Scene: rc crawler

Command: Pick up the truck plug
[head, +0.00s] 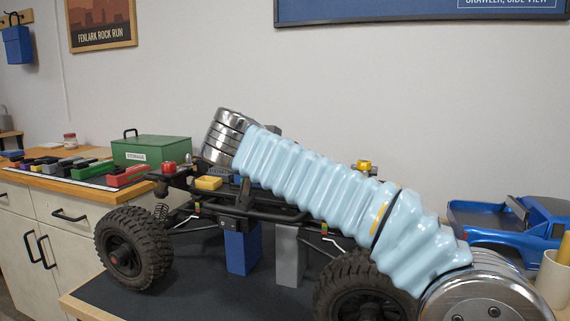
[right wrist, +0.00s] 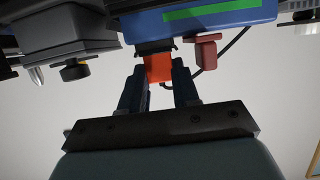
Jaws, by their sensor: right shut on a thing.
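In the right wrist view, my right gripper (right wrist: 159,84) has its two dark fingers closed on the sides of a small orange plug (right wrist: 158,67). The plug's upper end meets a dark part under the truck's blue block with a green stripe (right wrist: 210,14); whether it is joined there I cannot tell. A dark red connector (right wrist: 206,52) with a black cable hangs just right of it. In the head view, the truck chassis (head: 255,212) stands on the bench, and my right arm's sleeve crosses in front of it, hiding the plug and right gripper. My left gripper is not in view.
A blue post (head: 241,250) and a grey post (head: 290,255) stand beneath the chassis. A blue truck body (head: 500,225) is at right. A green storage box (head: 152,149) and several coloured tools lie on the left counter. The bench front-left is clear.

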